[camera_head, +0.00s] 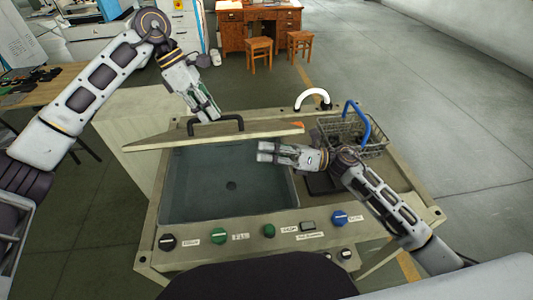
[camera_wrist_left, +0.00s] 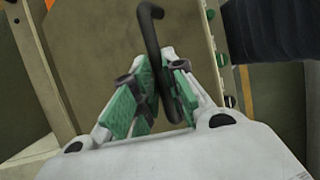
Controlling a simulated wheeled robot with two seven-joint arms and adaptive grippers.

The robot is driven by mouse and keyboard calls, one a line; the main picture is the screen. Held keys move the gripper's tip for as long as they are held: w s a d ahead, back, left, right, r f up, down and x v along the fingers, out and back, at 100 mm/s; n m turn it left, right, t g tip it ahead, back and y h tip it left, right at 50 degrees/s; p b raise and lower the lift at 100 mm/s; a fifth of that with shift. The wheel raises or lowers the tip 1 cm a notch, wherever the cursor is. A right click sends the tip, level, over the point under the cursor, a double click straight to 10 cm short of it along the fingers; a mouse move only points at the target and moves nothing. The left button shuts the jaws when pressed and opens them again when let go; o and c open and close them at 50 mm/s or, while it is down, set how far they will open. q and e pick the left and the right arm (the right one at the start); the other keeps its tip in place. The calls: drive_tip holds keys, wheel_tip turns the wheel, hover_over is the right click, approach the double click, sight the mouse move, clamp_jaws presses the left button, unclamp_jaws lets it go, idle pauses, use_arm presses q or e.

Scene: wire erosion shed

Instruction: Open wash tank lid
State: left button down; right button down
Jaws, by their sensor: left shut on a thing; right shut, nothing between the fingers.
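The wash tank lid (camera_head: 160,138) is a beige panel tilted up along the back of the tank, with the basin (camera_head: 230,180) exposed in front of it. A black bar handle (camera_head: 232,121) stands on the lid. My left gripper (camera_head: 208,113) is at the left part of this handle. In the left wrist view the black handle (camera_wrist_left: 152,30) runs between the green finger pads of my left gripper (camera_wrist_left: 160,90), which is shut on it. My right gripper (camera_head: 268,152) is shut and empty, above the right edge of the basin.
A wire basket (camera_head: 350,135) with a blue handle sits at the back right of the tank. A white curved spout (camera_head: 313,98) rises beside it. Several knobs (camera_head: 190,241) line the front panel. A wooden desk (camera_head: 262,28) and stools (camera_head: 258,48) stand behind on open floor.

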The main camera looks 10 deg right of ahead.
use_arm(q)
drive_tip(key=shift+w+a+f, duration=0.15)
drive_tip(key=shift+w+f, duration=0.1)
drive_tip(key=shift+f, duration=0.2)
drive_tip(key=shift+w, duration=0.15)
use_arm(e)
drive_tip(key=shift+w+d+r, duration=0.1)
drive_tip(key=shift+w+r, duration=0.85)
drive_tip(key=shift+r, duration=0.25)
use_arm(q)
drive_tip(key=shift+f, duration=0.1)
drive_tip(key=c, duration=1.7)
unclamp_jaws()
use_arm(e)
drive_tip(key=shift+w, duration=0.1)
use_arm(q)
drive_tip(key=shift+o, duration=1.2)
drive_tip(key=shift+w+f, duration=0.1)
drive_tip(key=shift+w, duration=0.35)
use_arm(e)
drive_tip(key=shift+w+f, duration=0.3)
drive_tip(key=shift+w, duration=0.1)
use_arm(q)
drive_tip(key=shift+s+r, duration=0.2)
drive_tip(key=shift+r, duration=0.05)
use_arm(e)
drive_tip(key=shift+s, duration=0.25)
